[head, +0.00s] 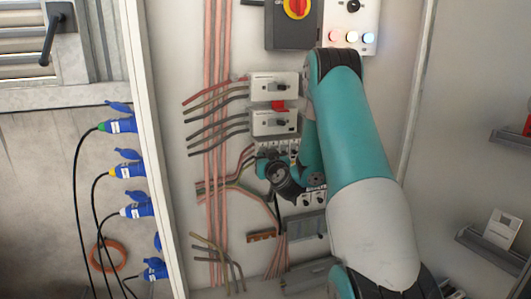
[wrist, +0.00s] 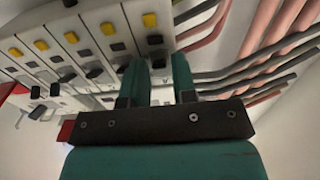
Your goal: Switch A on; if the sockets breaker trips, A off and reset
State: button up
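A row of white breakers (head: 270,147) sits below two white switch boxes in the cabinet. In the wrist view the breakers (wrist: 95,45) have yellow buttons and dark levers; which is the sockets breaker I cannot tell. My gripper (head: 265,158) is at the left end of this row, and my arm hides the row's right part. The upper switch box (head: 262,86) and lower switch box (head: 262,122) have dark knobs. No label A is readable.
A red and yellow rotary switch (head: 297,8) and a panel with lit lamps (head: 352,37) are above. Cables (head: 215,130) run down left of the breakers. Blue plugs (head: 128,170) hang outside the cabinet's left edge. The right wall carries small trays (head: 490,250).

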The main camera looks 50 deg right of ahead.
grip_shut()
jog(key=r+p, duration=0.1)
jog(key=p, duration=0.2)
jog(key=shift+y, duration=0.3)
jog(key=p, duration=0.3)
jog(key=shift+g, duration=0.4)
jog(key=shift+f+p, duration=0.1)
jog(key=shift+p, duration=0.45)
jog(key=shift+f, duration=0.15)
